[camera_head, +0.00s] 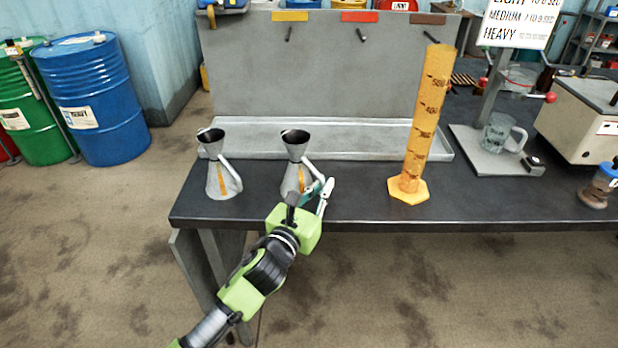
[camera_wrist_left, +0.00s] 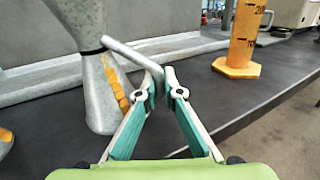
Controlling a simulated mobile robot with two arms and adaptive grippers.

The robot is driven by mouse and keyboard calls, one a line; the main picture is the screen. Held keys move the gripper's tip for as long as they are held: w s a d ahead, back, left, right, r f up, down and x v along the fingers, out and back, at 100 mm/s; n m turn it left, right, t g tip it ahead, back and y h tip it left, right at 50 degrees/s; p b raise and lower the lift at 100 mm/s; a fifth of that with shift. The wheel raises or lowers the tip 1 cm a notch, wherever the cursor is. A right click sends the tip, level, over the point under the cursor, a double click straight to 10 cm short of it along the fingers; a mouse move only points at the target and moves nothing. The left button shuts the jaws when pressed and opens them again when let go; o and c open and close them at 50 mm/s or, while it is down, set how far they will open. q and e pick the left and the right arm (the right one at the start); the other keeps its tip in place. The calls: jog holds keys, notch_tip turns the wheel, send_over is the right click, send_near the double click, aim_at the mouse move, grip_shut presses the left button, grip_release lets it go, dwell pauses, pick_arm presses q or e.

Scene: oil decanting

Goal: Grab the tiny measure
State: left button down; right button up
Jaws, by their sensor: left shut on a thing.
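Two small grey metal measures with flared tops, side handles and orange level strips stand on the dark bench. They look alike in size. The right-hand measure (camera_head: 291,180) stands upright by my left gripper (camera_head: 322,188) and also shows in the left wrist view (camera_wrist_left: 93,70). My left gripper (camera_wrist_left: 163,80) is shut on the lower end of that measure's slanted handle, to the right of its body. The left-hand measure (camera_head: 222,180) stands apart, further left on the bench, its handle on its right. My right gripper is not in view.
A tall orange graduated cylinder (camera_head: 424,120) stands to the right on the bench (camera_head: 345,205). A shallow grey tray (camera_head: 365,142) runs behind the measures. A stand with a glass mug (camera_head: 497,133) is further right. The bench between gripper and cylinder is clear.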

aim_at(323, 178)
pick_arm(q)
jog(key=shift+r, duration=0.15)
jog(key=shift+r, duration=1.65)
jog(key=s+r, duration=0.9)
jog(key=s, duration=0.5)
jog(key=shift+a+r+p, duration=0.2)
jog(key=shift+r+p, duration=0.05)
jog(key=shift+p, duration=0.2)
